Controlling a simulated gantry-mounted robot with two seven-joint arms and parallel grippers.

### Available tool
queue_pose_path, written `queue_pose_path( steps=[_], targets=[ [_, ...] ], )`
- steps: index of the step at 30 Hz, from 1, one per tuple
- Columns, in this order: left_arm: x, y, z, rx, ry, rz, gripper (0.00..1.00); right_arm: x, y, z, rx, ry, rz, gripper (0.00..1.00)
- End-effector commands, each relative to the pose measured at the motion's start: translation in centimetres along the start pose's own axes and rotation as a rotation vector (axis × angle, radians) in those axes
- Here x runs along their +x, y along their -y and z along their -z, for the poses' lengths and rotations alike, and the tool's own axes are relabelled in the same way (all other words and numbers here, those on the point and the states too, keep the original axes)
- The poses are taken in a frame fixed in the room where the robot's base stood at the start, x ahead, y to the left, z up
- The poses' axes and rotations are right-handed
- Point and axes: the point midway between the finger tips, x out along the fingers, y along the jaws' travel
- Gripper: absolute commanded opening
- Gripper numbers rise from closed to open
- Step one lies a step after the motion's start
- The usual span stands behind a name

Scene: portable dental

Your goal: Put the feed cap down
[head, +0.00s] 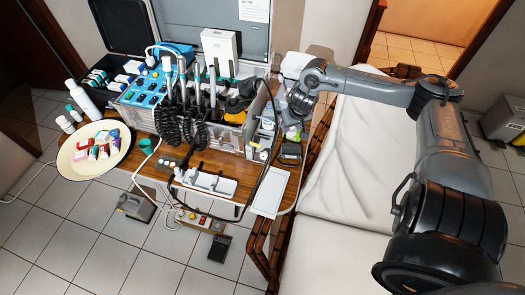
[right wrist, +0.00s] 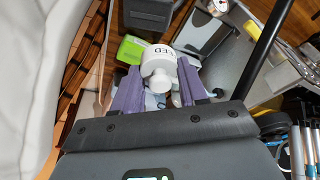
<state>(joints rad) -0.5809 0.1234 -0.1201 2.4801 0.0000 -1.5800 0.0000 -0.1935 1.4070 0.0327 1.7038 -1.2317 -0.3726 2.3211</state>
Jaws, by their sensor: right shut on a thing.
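The white feed cap (right wrist: 160,58), a rounded piece with dark lettering and a narrower knob, shows in the right wrist view. My right gripper (right wrist: 157,80) is shut on it, with a purple finger on either side. In the head view my right gripper (head: 292,128) is over the right end of the dental unit, near the table's right side. The cap is too small to make out clearly there. Whether its underside touches anything is hidden. My left gripper is in neither view.
The open dental case (head: 232,137) holds several handpieces and coiled black hoses. A green item (right wrist: 131,48) lies beside the cap in the wrist view. A white tray (head: 270,193) lies at the table's front right. A plate (head: 72,168) of small bottles stands left. A padded couch (head: 352,170) is right.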

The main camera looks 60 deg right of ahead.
Motion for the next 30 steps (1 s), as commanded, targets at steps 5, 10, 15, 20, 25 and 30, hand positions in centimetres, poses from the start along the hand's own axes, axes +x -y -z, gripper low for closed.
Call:
queue_pose_path(
  steps=[5,10,15,20,25,30],
  targets=[
    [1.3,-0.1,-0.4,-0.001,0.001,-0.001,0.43,1.8,0.0,-0.9,0.005,-0.001,-0.001,0.14],
    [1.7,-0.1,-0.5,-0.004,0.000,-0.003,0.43,2.5,0.3,-0.6,0.013,-0.005,0.002,0.14],
    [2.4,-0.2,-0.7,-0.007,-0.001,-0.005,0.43,3.3,1.4,-0.1,0.011,-0.004,0.004,0.14],
    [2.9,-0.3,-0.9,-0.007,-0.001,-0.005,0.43,4.5,2.7,0.7,0.012,-0.003,0.007,0.14],
    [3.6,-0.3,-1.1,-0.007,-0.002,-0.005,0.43,6.3,4.5,1.7,0.010,-0.001,0.007,0.14],
    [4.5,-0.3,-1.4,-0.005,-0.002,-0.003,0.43,8.4,6.5,3.0,0.009,-0.001,0.005,0.14]
  ],
)
